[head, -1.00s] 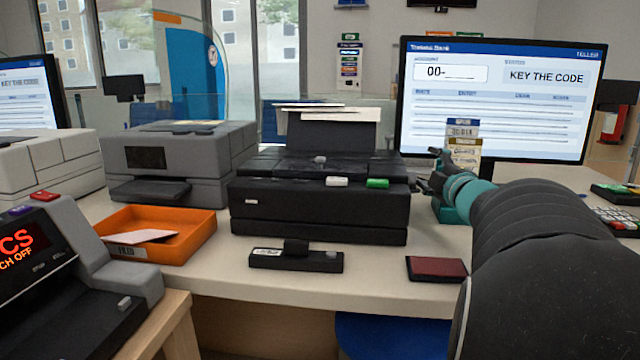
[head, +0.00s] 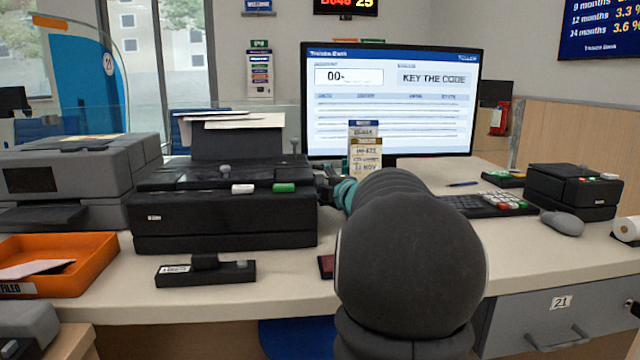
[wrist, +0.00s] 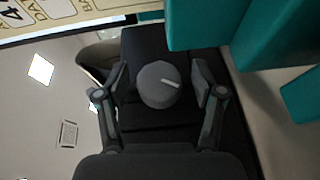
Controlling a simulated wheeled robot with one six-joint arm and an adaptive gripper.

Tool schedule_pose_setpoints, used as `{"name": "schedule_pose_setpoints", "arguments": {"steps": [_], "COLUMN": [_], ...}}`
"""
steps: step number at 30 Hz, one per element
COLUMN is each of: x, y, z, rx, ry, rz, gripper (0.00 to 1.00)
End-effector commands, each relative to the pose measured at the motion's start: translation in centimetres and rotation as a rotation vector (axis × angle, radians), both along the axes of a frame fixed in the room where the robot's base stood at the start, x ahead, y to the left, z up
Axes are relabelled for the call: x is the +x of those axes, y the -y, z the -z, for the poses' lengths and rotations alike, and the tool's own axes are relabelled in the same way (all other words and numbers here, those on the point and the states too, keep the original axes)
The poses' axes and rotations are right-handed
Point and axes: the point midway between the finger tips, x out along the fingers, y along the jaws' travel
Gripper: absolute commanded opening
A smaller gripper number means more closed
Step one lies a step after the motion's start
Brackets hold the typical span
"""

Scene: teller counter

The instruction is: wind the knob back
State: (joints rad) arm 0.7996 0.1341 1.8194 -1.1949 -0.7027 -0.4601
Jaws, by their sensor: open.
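The knob (wrist: 158,84) is a round grey dial with a white line, on a dark face in the wrist view. The line points right and slightly up in that picture. My gripper (wrist: 160,88) is open, one finger to each side of the knob, with a gap on both sides. In the head view my gripper (head: 331,186) is small and partly hidden by my arm, at the right end of the black printer (head: 225,222). The knob cannot be made out in the head view.
A card stand (head: 364,152) is close behind my gripper, before the monitor (head: 392,100). A small black device (head: 206,271) lies in front of the printer. An orange tray (head: 90,262) is at left. A keyboard (head: 470,206) and mouse (head: 563,222) are at right.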

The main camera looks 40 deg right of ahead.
Motion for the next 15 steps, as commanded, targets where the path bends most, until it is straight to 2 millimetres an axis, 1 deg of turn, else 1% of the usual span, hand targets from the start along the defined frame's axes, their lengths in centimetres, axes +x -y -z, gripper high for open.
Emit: {"name": "schedule_pose_setpoints", "arguments": {"steps": [7,8,9,11,12,14,15], "x": [0.07,0.07,0.07,0.07,0.07,0.07,0.06], "y": [0.01,0.01,0.01,0.01,0.01,0.01,0.0], "z": [-0.01,-0.01,-0.01,-0.01,-0.01,-0.01,-0.01], "rx": [0.0,0.0,0.0,0.0,0.0,0.0,0.0], "ry": [0.0,0.0,0.0,0.0,0.0,0.0,0.0], "rz": [0.0,0.0,0.0,0.0,0.0,0.0,0.0], "gripper": [0.68,0.61,0.51,0.36,0.26,0.11,0.07]}}
